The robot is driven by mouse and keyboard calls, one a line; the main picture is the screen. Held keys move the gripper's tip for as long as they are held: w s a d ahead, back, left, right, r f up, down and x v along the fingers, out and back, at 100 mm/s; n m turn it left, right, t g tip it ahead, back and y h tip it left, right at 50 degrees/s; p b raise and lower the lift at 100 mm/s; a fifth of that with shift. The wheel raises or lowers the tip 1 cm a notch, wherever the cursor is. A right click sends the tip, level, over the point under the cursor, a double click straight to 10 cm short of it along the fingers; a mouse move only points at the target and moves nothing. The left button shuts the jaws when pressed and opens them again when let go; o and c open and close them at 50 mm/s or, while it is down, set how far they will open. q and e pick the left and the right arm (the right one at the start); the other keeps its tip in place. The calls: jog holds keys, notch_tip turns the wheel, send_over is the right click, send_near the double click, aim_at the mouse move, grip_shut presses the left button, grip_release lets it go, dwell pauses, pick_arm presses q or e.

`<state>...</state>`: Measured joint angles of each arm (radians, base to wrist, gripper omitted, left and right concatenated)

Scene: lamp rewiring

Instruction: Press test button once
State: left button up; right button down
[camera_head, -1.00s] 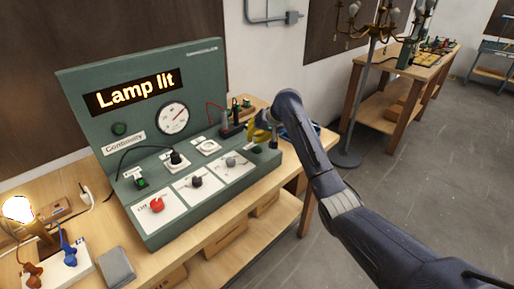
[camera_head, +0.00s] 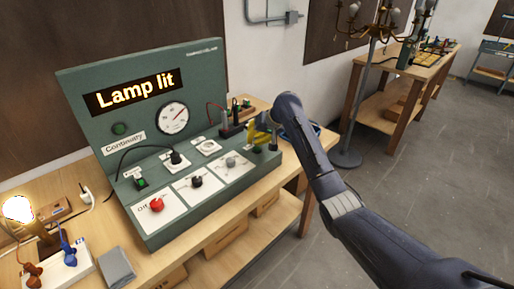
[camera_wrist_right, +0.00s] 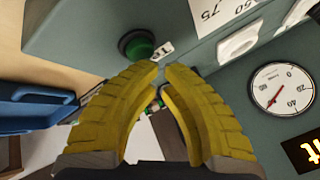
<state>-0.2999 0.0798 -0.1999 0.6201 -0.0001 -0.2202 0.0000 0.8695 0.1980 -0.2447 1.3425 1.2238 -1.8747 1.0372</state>
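The green test bench (camera_head: 205,215) has a display (camera_head: 135,91) reading "Lamp lit". A round green button with a dark collar (camera_wrist_right: 138,45) shows in the right wrist view, beside a label partly hidden that starts "Te". In the head view this button (camera_head: 257,149) sits at the panel's right end, just below my right gripper (camera_head: 262,134). My right gripper's yellow fingers (camera_wrist_right: 163,68) are closed to a thin gap at the tips, with nothing between them. The tips look near the button and appear apart from it. My left gripper is in neither view.
A red knob (camera_head: 156,205), a black knob (camera_head: 195,181) and a plugged cable (camera_head: 175,158) are on the panel. A lit bulb (camera_head: 18,209) stands at the left. A blue tray (camera_head: 300,132) lies right of the panel. Another bench (camera_head: 400,75) stands behind.

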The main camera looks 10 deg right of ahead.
jog(key=shift+f, duration=0.4)
dwell(0.6)
jog(key=shift+r, duration=0.85)
jog(key=shift+r, duration=2.5)
